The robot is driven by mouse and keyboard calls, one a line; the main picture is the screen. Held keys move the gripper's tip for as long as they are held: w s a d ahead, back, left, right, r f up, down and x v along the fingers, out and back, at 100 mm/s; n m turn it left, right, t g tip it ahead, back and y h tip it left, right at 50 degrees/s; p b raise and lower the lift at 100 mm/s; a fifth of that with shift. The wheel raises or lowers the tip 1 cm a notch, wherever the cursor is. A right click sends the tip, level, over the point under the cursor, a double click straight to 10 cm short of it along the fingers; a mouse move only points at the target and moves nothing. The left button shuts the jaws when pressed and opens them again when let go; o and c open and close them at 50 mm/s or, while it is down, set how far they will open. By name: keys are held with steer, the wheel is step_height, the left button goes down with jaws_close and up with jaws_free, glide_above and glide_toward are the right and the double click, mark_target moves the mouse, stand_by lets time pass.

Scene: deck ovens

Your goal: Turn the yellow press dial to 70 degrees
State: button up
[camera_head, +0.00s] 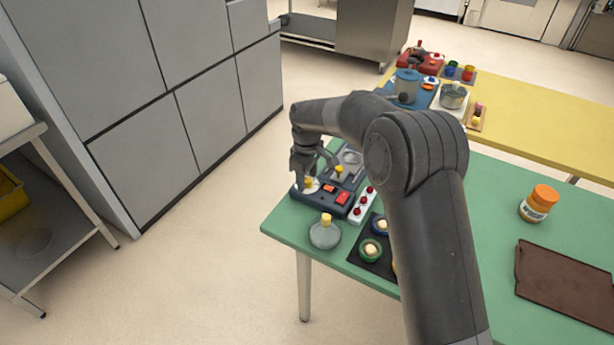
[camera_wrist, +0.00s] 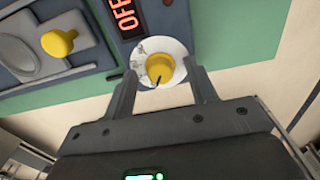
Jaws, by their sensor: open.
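The yellow press dial (camera_wrist: 160,68) sits on a white round plate (camera_wrist: 176,46) with marks, and a dark pointer line shows on it. In the head view the dial (camera_head: 309,182) is at the left end of a dark blue press panel (camera_head: 325,201). My gripper (camera_wrist: 163,83) is open, with one finger on each side of the dial. I cannot tell whether the fingers touch it. A display beside the dial reads "OFF" (camera_wrist: 124,14). In the head view my gripper (camera_head: 307,174) is over the dial and partly hides it.
A jar (camera_head: 539,203) and brown board (camera_head: 566,283) lie right.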

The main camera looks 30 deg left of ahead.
steer(key=c, duration=1)
steer(key=shift+o, duration=0.2)
steer(key=shift+m, duration=0.4)
steer(key=m, duration=0.3)
steer(key=shift+m, duration=2)
steer(key=o, duration=1)
steer(key=shift+c, duration=0.2)
